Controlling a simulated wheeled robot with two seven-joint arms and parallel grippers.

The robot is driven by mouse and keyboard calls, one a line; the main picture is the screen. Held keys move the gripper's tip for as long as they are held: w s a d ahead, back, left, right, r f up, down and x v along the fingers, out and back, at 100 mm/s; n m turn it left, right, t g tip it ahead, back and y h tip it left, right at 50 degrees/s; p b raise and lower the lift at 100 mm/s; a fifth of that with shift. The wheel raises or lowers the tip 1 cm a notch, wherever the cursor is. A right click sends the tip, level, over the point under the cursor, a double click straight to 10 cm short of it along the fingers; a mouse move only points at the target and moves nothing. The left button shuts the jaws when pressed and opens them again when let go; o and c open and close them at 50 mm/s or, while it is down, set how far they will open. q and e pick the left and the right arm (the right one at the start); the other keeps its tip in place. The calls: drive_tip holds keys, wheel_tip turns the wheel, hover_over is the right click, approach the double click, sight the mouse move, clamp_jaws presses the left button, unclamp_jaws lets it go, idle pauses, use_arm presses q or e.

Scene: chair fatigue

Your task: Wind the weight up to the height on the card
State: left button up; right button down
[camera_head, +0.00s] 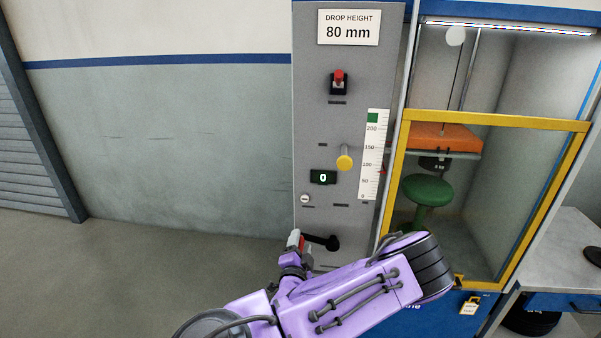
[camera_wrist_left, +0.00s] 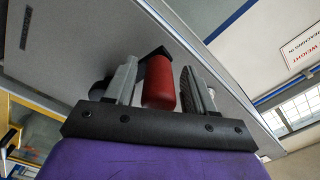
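The card (camera_head: 348,27) at the top of the grey panel reads DROP HEIGHT 80 mm. The crank (camera_head: 325,242) low on the panel has a black arm and a red handle (camera_wrist_left: 159,83). My left gripper (camera_head: 294,246) is at the handle; in the left wrist view its two fingers stand either side of the handle, with narrow gaps showing, so it looks open around it. The orange weight (camera_head: 440,137) hangs in the cabinet above a green stool (camera_head: 427,190). The scale (camera_head: 373,155) has a small red pointer between 50 and 100. My right gripper is out of view.
A yellow-framed guard (camera_head: 490,121) fronts the cabinet. A grey table (camera_head: 570,255) stands at the right. The floor at left is clear.

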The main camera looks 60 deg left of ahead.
use_arm(q)
drive_tip(key=shift+s+d+f, duration=0.15)
drive_tip(key=shift+d, duration=0.1)
drive_tip(key=b+v, duration=0.2)
drive_tip(key=v, duration=0.8)
drive_tip(key=s+d+f+n+g+h, duration=0.2)
drive_tip(key=d+f+h, duration=0.1)
drive_tip(key=f, duration=0.4)
drive_tip(key=s+d+f+n+g+h, duration=0.1)
drive_tip(key=d+f+n+g+h, duration=0.2)
drive_tip(key=f, duration=0.4)
drive_tip(key=s+d+f+n+g+h, duration=0.1)
drive_tip(key=d+f+h, duration=0.1)
drive_tip(key=d, duration=0.5)
drive_tip(key=s+d+f+n+h, duration=0.1)
drive_tip(key=s+d+f+h, duration=0.1)
drive_tip(key=d+f, duration=0.3)
drive_tip(key=shift+s+d+g+h, duration=0.3)
drive_tip(key=shift+d+g+h, duration=0.1)
drive_tip(key=shift+d+h, duration=0.55)
